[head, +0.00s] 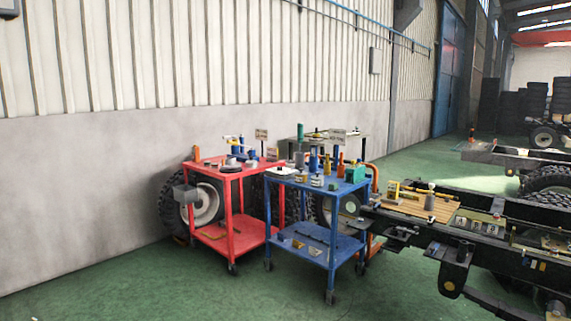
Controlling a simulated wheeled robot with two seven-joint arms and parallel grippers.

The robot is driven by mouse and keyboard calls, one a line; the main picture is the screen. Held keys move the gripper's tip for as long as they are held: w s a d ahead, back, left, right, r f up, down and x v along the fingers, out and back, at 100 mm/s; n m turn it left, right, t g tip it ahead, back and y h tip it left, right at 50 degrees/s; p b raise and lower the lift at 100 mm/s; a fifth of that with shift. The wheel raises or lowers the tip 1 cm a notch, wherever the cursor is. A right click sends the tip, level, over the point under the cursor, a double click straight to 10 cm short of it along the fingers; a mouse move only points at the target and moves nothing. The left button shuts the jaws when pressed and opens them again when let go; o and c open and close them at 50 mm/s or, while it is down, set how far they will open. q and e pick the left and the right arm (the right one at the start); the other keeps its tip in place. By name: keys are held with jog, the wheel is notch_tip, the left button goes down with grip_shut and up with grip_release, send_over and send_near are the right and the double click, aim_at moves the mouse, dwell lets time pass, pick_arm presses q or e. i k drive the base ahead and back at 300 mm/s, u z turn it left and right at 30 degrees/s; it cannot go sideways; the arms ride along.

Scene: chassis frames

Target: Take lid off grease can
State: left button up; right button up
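Neither of my grippers shows in the head view. A blue cart (304,188) stands near the middle with several small cans, bottles and tools on its top. A small pale can with a dark top (317,181) stands near the cart's front edge; it may be the grease can, but it is too small to tell. A red cart (236,175) to its left also carries small tins and tools, and I cannot tell if one is the grease can. I cannot make out any lid clearly.
A dark chassis frame (480,226) with a wooden board (425,206) on it fills the right side. Large wheels (203,203) stand behind the carts. A grey wall (90,190) runs along the left. The green floor (130,285) in front of the carts is clear.

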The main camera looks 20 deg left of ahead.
aim_at(299, 173)
jog(key=u, duration=0.95)
jog(key=i, duration=2.55)
jog(key=z, duration=1.1)
jog(key=i, duration=0.25)
jog(key=z, duration=0.1)
